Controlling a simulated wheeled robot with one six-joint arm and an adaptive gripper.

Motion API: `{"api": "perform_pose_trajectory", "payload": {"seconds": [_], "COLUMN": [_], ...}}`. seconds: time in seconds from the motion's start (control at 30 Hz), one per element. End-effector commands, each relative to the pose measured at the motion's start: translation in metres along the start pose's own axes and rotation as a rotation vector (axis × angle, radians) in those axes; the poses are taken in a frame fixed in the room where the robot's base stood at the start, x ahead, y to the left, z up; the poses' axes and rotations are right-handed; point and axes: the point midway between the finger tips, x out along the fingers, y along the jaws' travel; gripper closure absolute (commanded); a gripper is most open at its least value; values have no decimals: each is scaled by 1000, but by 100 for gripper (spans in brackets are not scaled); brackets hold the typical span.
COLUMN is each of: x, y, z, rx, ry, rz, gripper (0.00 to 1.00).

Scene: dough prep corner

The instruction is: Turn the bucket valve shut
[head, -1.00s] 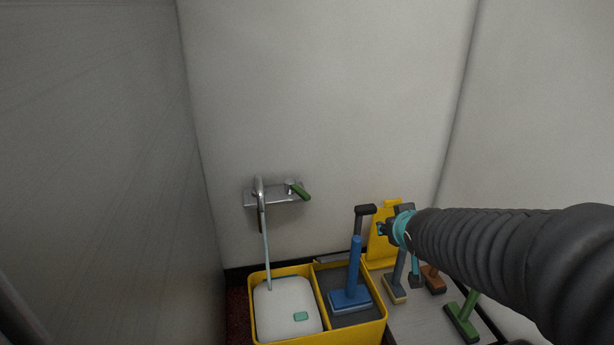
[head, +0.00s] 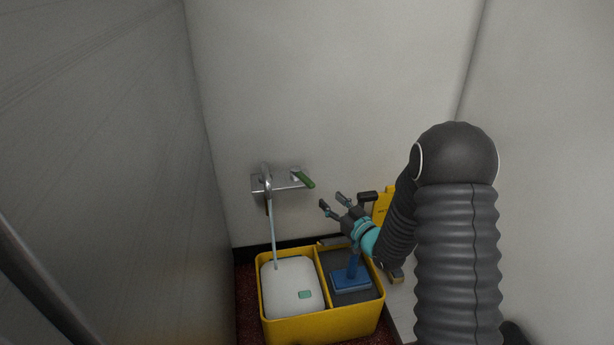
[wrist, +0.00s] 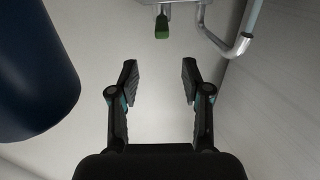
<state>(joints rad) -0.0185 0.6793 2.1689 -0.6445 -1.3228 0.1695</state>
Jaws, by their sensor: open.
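The bucket valve has a green lever handle (head: 304,179) on a metal wall plate (head: 284,182). The handle points right and slightly down in the head view. A curved metal spout (head: 267,175) beside it pours a thin stream of water (head: 273,235) into the yellow bucket (head: 322,326). My gripper (head: 332,204) is open and empty, below and to the right of the handle, apart from it. In the wrist view the green handle (wrist: 161,27) is at the top, beyond and between my open fingers (wrist: 160,82); the spout (wrist: 236,48) is to its right.
The bucket's left half holds pale water with a small green block (head: 305,294) in it. A blue-handled tool (head: 352,278) stands in the right half. A large dark blue cylinder (wrist: 32,80) fills the wrist view's left side. A grey wall (head: 95,150) stands at left.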

Motion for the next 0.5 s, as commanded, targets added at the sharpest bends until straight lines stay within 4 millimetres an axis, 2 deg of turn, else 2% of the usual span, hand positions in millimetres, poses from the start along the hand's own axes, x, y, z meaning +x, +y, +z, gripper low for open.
{"api": "perform_pose_trajectory", "payload": {"seconds": [0.23,0.5], "x": [18,67], "y": [-3,-3], "z": [1,0], "rx": [4,4], "ry": [13,12], "rz": [-13,-12], "gripper": [52,52]}}
